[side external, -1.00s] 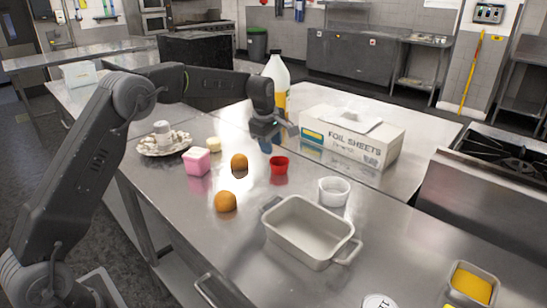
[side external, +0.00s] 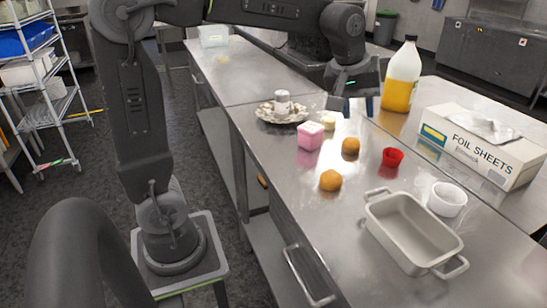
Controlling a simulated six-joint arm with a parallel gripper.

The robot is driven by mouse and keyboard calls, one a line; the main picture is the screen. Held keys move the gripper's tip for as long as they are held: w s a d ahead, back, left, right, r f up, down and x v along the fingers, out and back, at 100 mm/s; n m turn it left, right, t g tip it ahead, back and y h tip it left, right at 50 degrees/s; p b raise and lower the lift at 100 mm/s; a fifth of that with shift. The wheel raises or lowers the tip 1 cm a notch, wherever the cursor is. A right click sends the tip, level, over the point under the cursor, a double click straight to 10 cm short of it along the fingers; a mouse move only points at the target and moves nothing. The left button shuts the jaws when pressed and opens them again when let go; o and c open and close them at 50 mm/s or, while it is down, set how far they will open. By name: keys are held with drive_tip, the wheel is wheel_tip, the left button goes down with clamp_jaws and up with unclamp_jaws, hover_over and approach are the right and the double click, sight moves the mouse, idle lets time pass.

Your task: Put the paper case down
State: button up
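A small red flared cup (side external: 392,158), which looks like the paper case, stands upright on the steel table (side external: 290,190), right of the rear orange ball (side external: 350,146). My gripper (side external: 353,106) points down above the table, behind that ball and to the left of the red cup in the picture. Its two fingers look apart, with nothing visible between them. The gripper is clear of the red cup.
A second orange ball (side external: 330,180), a pink block (side external: 311,136), a patterned plate (side external: 265,114), a white ramekin (side external: 447,199) and a beige baking dish (side external: 371,225) stand nearby. An oil bottle (side external: 402,80) and a foil box (side external: 495,155) stand behind.

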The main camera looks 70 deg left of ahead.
drive_tip(key=s+d+f+m, duration=0.1)
drive_tip(key=s+m, duration=0.4)
drive_tip(key=s, duration=0.5)
drive_tip(key=s+d+f+m+t, duration=0.1)
drive_tip(key=s+f+m, duration=0.3)
drive_tip(key=s, duration=0.6)
drive_tip(key=shift+d+m, duration=0.4)
drive_tip(key=shift+d, duration=0.35)
